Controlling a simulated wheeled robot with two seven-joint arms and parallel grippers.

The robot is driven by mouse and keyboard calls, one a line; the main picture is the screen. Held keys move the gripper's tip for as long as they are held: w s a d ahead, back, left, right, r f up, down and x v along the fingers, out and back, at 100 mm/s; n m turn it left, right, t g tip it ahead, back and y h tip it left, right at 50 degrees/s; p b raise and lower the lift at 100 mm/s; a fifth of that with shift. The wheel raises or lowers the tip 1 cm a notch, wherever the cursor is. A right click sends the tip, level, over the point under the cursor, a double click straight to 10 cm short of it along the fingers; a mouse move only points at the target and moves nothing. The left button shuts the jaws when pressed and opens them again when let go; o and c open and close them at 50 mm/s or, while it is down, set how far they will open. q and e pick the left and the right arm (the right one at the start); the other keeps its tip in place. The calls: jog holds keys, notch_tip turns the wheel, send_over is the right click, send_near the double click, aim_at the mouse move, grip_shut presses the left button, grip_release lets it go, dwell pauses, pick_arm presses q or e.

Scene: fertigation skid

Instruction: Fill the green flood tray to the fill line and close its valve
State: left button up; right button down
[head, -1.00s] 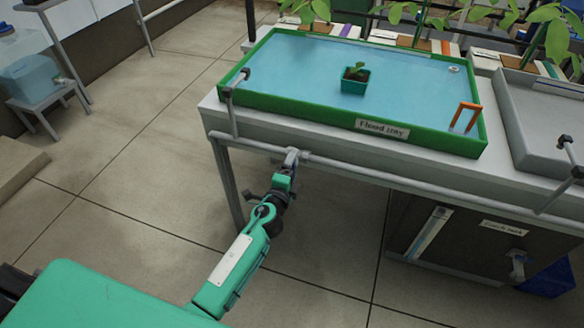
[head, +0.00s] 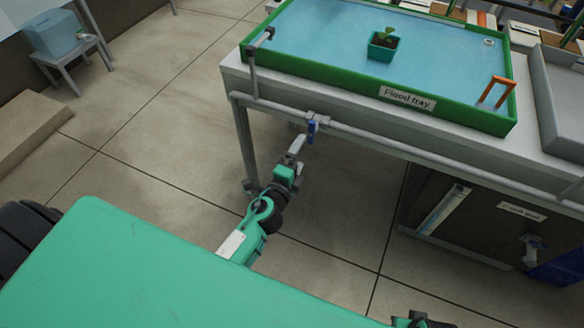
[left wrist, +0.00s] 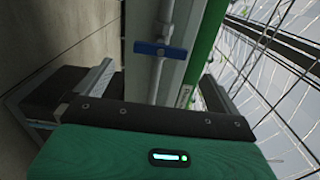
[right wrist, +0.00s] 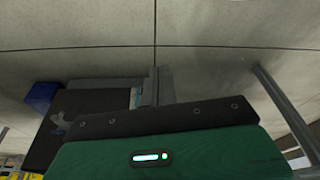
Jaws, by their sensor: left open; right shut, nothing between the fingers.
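The green flood tray (head: 349,87) sits on a grey bench and holds blue water (head: 335,40). An orange bracket (head: 496,90) stands at its right front corner; I cannot make out a fill line. The valve's blue handle (head: 311,127) is on the pipe below the tray's front edge; in the left wrist view the handle (left wrist: 160,50) lies across the pipe. My left gripper (head: 296,147) is open and empty, just below the handle and apart from it. My right gripper (right wrist: 155,86) is shut and empty, away from the tray, over the floor.
A grey spout (head: 253,66) rises over the tray's left edge. A small potted seedling (head: 382,48) stands in the water. A grey tray (head: 562,100) is to the right. A dark cabinet (head: 470,225) sits under the bench.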

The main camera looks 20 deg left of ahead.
pick_arm(q)
jog(key=s, duration=0.4)
pick_arm(e)
jog(key=shift+v, duration=0.9)
pick_arm(q)
jog(key=shift+a, duration=0.1)
pick_arm(e)
jog(key=shift+w, duration=0.25)
